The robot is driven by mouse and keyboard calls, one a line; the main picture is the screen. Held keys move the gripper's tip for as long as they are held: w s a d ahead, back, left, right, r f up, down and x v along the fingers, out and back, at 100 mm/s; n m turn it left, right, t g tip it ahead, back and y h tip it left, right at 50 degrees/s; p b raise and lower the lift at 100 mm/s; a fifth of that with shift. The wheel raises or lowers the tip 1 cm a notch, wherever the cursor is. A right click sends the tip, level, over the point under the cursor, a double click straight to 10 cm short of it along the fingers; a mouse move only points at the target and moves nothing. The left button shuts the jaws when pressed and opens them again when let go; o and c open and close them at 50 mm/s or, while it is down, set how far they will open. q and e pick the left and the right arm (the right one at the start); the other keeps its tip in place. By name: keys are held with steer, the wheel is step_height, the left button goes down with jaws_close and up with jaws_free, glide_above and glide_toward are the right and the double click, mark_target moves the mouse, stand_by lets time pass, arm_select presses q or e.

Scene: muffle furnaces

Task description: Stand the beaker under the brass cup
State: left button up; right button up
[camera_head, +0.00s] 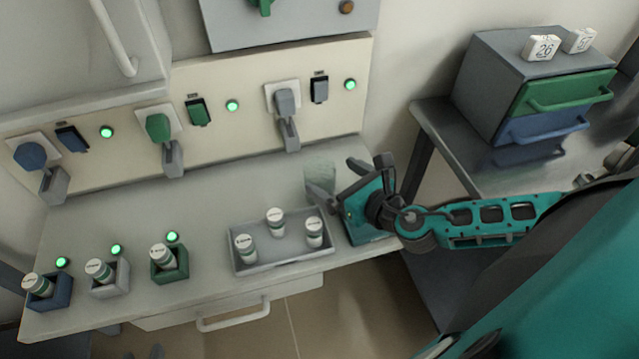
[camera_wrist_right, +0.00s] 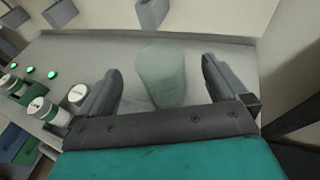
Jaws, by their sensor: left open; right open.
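The beaker (camera_head: 320,174) is a pale translucent glass standing upright on the bench near its right end. It also shows in the right wrist view (camera_wrist_right: 163,76), between the fingers. My right gripper (camera_head: 336,178) is open around the beaker, with a visible gap on each side in the right wrist view (camera_wrist_right: 162,80). A small round brass-coloured piece (camera_head: 346,7), perhaps the brass cup, is on the grey panel at the top edge.
A grey tray (camera_head: 283,262) with three white-lidded jars lies left of my right gripper. Blue, white and green holders (camera_head: 170,262) with jars stand further left. Plugs and switches line the back panel (camera_head: 330,60). A drawer cabinet (camera_head: 490,70) stands on the side table.

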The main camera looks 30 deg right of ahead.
mark_target(311, 164)
steer(key=shift+x, duration=2.9)
steer(key=shift+s+a+f, duration=0.1)
steer(key=shift+f, duration=0.05)
steer(key=shift+c, duration=0.3)
steer(key=c, duration=1.1)
steer(key=shift+o, duration=0.2)
